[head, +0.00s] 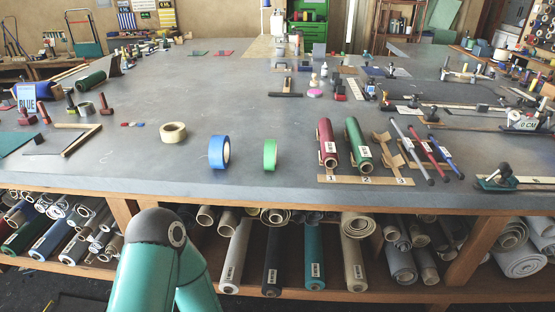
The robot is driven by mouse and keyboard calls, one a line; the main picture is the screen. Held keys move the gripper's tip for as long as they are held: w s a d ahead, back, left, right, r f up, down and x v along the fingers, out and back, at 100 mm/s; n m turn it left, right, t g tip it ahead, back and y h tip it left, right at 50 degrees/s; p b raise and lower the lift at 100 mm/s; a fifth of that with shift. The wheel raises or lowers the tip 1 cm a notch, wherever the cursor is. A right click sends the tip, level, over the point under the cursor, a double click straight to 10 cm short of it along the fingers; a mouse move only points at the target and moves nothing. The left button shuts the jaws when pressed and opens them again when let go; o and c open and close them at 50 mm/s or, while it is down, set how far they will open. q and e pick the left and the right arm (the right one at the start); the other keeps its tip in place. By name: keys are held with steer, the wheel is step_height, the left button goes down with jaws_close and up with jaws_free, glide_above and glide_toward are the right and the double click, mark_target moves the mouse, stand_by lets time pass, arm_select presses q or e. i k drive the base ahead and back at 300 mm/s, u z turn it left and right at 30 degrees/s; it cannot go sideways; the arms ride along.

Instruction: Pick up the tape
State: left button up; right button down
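Three rolls of tape are near the front edge of the grey table (300,115). A cream tape roll (173,132) is the leftmost, and it seems to lie flat. A blue tape roll (219,151) stands on its edge to its right. A green tape roll (269,154) stands on its edge further right. All three are apart and nothing holds them. A teal arm part of mine rises at the bottom left, below the table edge. Neither of my grippers shows.
A red canvas roll (327,142) and a green canvas roll (358,145) rest on a numbered wooden rack (366,181) to the right. Many rolls fill the shelf below. The table behind the tapes is mostly clear.

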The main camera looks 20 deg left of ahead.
mark_target(269, 148)
steer(key=u, duration=0.15)
steer(key=i, duration=0.9)
steer(key=z, duration=0.1)
